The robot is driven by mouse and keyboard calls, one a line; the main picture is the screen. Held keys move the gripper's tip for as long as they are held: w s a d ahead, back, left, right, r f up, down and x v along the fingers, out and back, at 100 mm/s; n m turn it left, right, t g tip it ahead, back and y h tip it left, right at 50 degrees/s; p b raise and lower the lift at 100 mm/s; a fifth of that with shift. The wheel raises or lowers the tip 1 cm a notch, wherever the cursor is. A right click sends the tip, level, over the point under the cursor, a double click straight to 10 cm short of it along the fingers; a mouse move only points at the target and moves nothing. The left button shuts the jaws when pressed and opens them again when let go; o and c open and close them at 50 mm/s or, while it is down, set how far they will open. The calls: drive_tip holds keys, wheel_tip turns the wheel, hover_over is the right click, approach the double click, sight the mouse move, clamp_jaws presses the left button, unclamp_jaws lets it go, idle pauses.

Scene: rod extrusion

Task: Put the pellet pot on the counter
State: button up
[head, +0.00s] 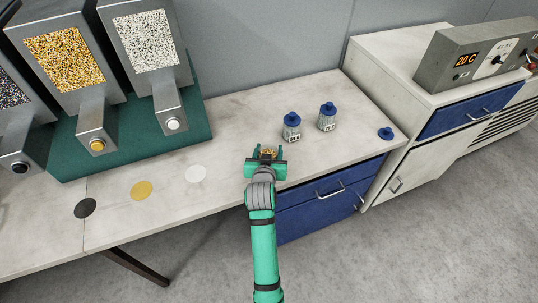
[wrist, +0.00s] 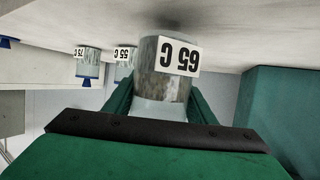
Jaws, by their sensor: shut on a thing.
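The pellet pot (wrist: 165,70), a clear jar labelled 65 C, is between my gripper's jaws. The wrist view shows it upside down, with the counter at the top. In the head view my gripper (head: 266,157) is shut on the pot (head: 267,152), and yellowish pellets show at its open top. The pot is at the front part of the counter (head: 240,110). I cannot tell whether its base touches the surface. Much of the pot is hidden by the jaws in the head view.
Two blue-lidded pots (head: 291,127) (head: 327,117) stand behind and right; the wrist view labels them 75 C (wrist: 88,62) and 55 C (wrist: 124,57). Hoppers (head: 65,60) on a green base stand left, above coloured discs (head: 141,190).

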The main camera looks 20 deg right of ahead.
drive_tip(key=shift+f, duration=1.15)
drive_tip(key=shift+f, duration=0.1)
drive_tip(key=o, duration=1.5)
drive_tip(key=shift+s+f, duration=0.1)
